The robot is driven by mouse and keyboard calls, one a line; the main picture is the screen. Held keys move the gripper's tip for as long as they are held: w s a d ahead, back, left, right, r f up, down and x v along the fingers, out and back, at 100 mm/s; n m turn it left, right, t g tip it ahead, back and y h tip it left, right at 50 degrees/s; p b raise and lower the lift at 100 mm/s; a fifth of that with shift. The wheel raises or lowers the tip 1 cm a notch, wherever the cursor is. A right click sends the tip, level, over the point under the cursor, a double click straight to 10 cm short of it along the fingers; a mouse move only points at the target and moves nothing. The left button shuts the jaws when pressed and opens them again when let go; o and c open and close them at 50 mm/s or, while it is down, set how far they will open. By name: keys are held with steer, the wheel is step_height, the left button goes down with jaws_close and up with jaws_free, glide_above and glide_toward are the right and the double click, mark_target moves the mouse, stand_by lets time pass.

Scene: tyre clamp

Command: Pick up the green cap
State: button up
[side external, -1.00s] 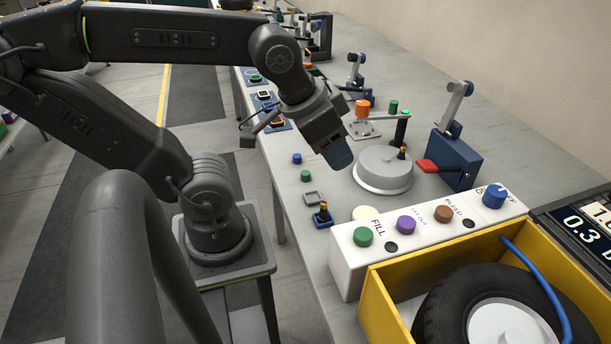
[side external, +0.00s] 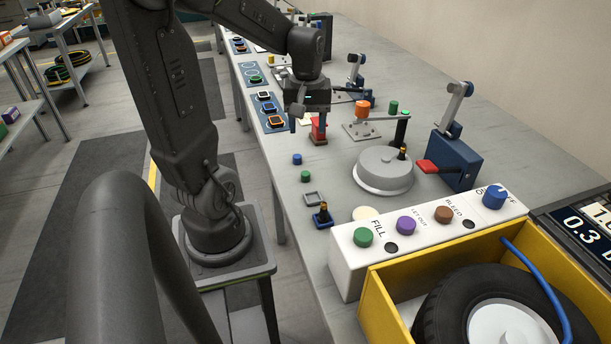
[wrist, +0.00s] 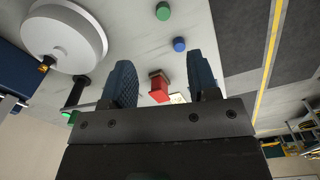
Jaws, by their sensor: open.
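A small green cap (side external: 305,177) stands on the bench near its left edge, close to a small blue cap (side external: 297,159). In the wrist view the green cap (wrist: 163,11) is at the top, beyond the fingertips, with the blue cap (wrist: 179,44) nearer. My gripper (side external: 304,112) is farther along the bench than both caps. In the wrist view its two blue fingers (wrist: 160,65) are apart and hold nothing. A red block (wrist: 159,90) shows between the fingers; the exact height gap to it cannot be told.
A grey round drum (side external: 385,170) is to the right of the green cap. A second green cylinder (side external: 393,106) and an orange cylinder (side external: 362,108) stand farther back. A white button panel (side external: 425,232) and yellow crate (side external: 376,300) are in front.

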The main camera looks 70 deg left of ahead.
glide_above(305, 173)
step_height(305, 173, down, 9)
steer(key=shift+d+r, duration=0.1)
steer(key=shift+d, duration=0.05)
steer(key=shift+f, duration=2.65)
steer(key=c, duration=1)
